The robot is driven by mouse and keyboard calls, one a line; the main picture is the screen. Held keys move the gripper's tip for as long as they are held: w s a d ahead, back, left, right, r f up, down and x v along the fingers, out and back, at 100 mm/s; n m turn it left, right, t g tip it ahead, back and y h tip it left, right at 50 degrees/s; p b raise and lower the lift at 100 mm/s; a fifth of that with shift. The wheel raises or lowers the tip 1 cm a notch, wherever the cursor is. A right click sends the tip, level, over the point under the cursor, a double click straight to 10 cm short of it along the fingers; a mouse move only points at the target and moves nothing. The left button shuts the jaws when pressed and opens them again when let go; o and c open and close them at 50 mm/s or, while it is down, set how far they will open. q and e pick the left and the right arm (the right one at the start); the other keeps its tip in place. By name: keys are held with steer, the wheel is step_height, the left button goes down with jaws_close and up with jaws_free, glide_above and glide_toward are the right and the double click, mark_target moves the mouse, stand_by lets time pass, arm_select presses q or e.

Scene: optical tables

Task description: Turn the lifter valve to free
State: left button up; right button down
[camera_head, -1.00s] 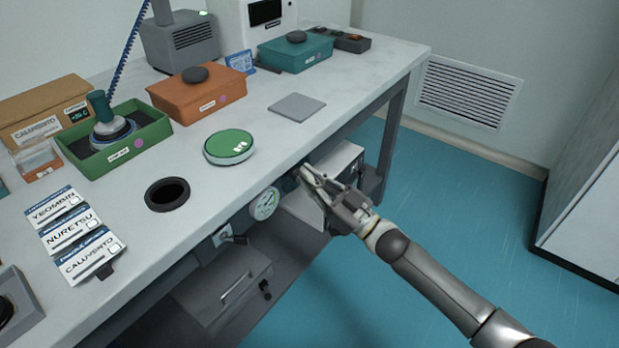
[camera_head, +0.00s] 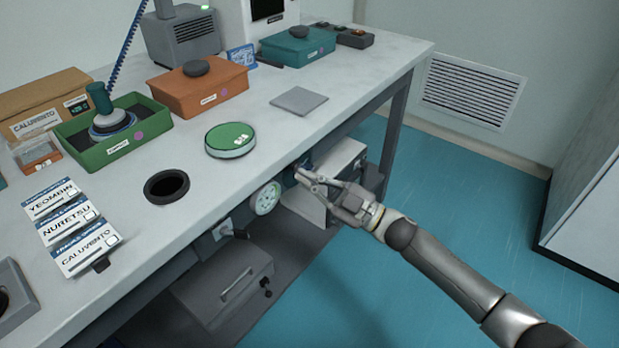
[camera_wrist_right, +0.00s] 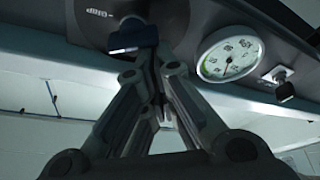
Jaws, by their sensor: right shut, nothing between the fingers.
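The valve at the table's front edge has a blue handle (camera_wrist_right: 133,36) on a round dark plate (camera_wrist_right: 92,15) with pale markings. I cannot read its setting. In the head view the valve is mostly hidden by my right gripper (camera_head: 303,175), with a little dark blue (camera_head: 290,174) showing beside the fingers. In the right wrist view my right gripper (camera_wrist_right: 155,62) is shut and empty, its fingertips right at the handle's lower side. I cannot tell whether they touch it. The suction lifter (camera_head: 102,105), with green handle and blue coiled hose, stands in a green tray (camera_head: 122,150). My left gripper is out of view.
A round pressure gauge (camera_head: 265,198) sits left of the valve, with a small black key-like knob (camera_head: 238,234) further left. A green disc (camera_head: 230,140), a black-rimmed hole (camera_head: 166,187) and label cards lie on the tabletop (camera_head: 205,205). Floor to the right is clear.

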steer(key=n, duration=0.1)
steer(key=n+g, duration=0.1)
steer(key=n, duration=0.1)
steer(key=shift+s+f+n+g, duration=0.1)
steer(key=shift+f+n+g, duration=0.2)
steer(key=shift+f, duration=0.1)
steer(key=n, duration=0.1)
steer(key=n+g, duration=0.1)
steer(key=n, duration=0.1)
steer(key=shift+a+f, duration=0.1)
steer(key=shift+f, duration=0.2)
steer(key=n, duration=0.1)
steer(key=n+h, duration=0.1)
steer(key=n, duration=0.1)
steer(key=shift+f+n+g, duration=0.3)
steer(key=shift+f+g, duration=0.1)
steer(key=shift+f+n+h, duration=0.2)
steer(key=shift+n+h, duration=0.1)
steer(key=shift+n, duration=0.5)
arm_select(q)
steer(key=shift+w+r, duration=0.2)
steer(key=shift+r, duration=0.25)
arm_select(e)
steer(key=shift+f+n, duration=0.1)
steer(key=shift+n, duration=0.2)
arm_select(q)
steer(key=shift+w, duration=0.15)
arm_select(e)
steer(key=shift+d, duration=0.2)
